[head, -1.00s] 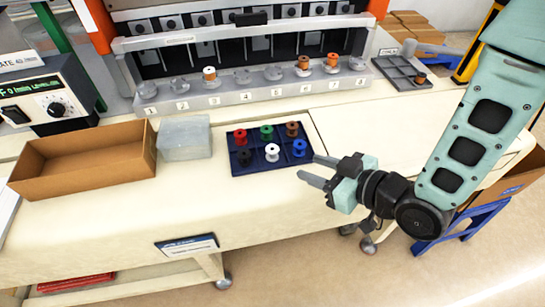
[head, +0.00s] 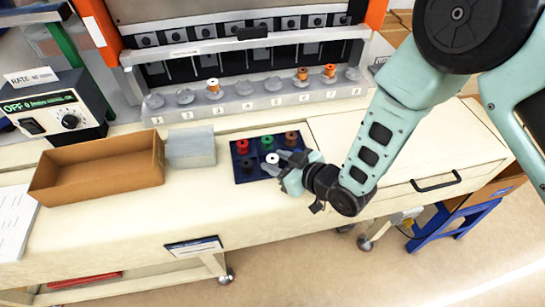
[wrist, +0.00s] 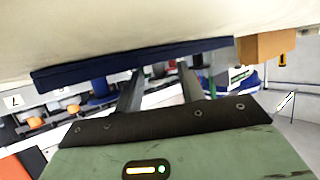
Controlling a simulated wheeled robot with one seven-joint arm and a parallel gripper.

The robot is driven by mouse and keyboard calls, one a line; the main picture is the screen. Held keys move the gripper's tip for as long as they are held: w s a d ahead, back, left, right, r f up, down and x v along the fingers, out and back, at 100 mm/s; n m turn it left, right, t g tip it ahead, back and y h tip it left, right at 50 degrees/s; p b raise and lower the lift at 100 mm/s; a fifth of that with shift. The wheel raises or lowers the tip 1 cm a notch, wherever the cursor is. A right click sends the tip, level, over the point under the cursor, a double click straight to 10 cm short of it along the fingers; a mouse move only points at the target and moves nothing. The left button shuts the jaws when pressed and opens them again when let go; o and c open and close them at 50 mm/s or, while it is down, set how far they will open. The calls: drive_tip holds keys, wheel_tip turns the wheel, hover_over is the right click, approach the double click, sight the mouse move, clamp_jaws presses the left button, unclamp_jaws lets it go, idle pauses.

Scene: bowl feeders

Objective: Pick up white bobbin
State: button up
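The white bobbin (head: 272,158) stands in the front middle compartment of the dark blue tray (head: 256,177), partly covered by my fingers. My gripper (head: 275,160) is low over the tray's front right, with its fingertips pointing left at the white bobbin. In the wrist view my gripper (wrist: 160,75) has its two fingers spread apart. The tray (wrist: 150,61) shows there as a dark blue edge; I cannot clearly make out the white bobbin between the fingers. The blue bobbin's place is hidden behind my gripper in the head view.
Red (head: 242,146), green (head: 267,142) and brown (head: 291,138) bobbins fill the tray's back row, with a black one (head: 245,162) at front left. A cardboard box (head: 100,168) and a translucent box (head: 190,147) stand left. The bobbin rail (head: 250,100) is behind.

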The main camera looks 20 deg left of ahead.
drive_tip(key=c, duration=0.7)
drive_tip(key=shift+r, duration=0.1)
